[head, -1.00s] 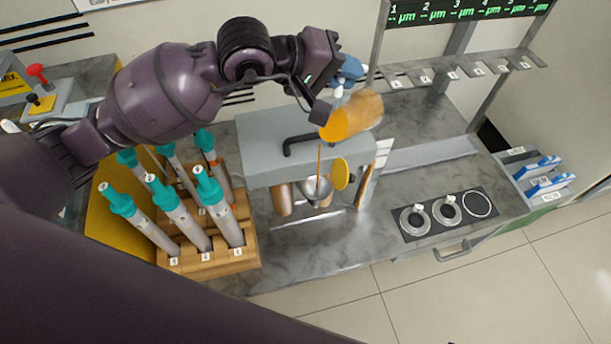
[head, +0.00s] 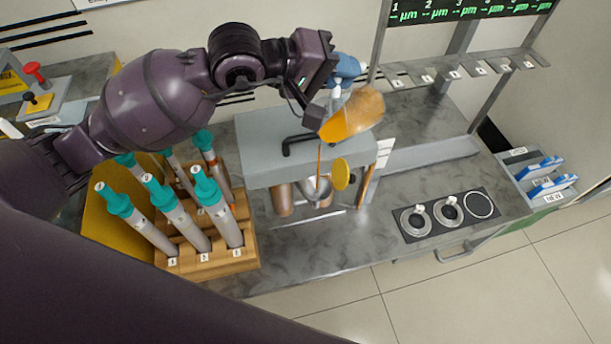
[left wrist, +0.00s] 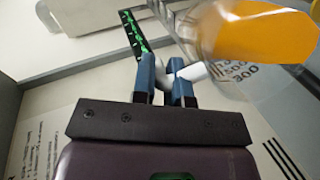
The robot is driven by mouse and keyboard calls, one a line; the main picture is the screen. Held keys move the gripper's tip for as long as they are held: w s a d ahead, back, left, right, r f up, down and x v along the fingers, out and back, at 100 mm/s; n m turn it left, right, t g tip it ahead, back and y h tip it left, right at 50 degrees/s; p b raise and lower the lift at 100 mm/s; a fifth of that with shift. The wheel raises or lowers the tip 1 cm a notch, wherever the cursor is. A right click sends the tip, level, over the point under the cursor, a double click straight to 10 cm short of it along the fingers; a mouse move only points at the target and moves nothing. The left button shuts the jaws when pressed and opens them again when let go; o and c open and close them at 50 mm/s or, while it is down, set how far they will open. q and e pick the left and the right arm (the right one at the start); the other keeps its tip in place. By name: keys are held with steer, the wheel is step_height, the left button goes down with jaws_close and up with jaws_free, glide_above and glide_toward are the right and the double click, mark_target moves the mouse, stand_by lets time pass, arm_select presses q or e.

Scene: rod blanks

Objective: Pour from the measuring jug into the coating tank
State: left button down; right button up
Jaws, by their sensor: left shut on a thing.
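The measuring jug (head: 352,116) is clear and holds orange liquid. It is tilted in the head view, and a thin orange stream falls from its lower left edge. My left gripper (head: 342,76) is shut on the jug's white handle; in the left wrist view the blue fingers (left wrist: 168,84) clamp the handle beside the jug (left wrist: 255,40). Below, the stream enters a silver funnel-like opening (head: 316,190) in front of a grey block (head: 262,150), apparently the coating tank. A round orange-yellow disc (head: 341,174) is just right of the opening. My right gripper is not in view.
A wooden rack (head: 240,258) with several teal-capped rods stands left of the grey block. A black panel with round pots (head: 448,212) lies on the counter to the right. A metal stand with numbered hooks (head: 455,72) is behind. The counter's front is clear.

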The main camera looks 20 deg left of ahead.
arm_select(q)
steer(key=shift+s+r, duration=0.1)
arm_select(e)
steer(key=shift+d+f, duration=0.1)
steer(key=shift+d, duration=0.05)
arm_select(q)
steer(key=shift+s+a+b, duration=0.2)
steer(key=shift+a+b, duration=0.05)
steer(key=shift+b, duration=0.05)
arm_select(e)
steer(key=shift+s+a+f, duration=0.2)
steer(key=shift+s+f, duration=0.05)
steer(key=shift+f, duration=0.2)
arm_select(q)
steer(key=shift+h, duration=0.3)
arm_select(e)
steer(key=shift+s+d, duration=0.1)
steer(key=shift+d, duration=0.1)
arm_select(q)
steer(key=shift+s+a+t, duration=0.15)
steer(key=shift+t, duration=0.15)
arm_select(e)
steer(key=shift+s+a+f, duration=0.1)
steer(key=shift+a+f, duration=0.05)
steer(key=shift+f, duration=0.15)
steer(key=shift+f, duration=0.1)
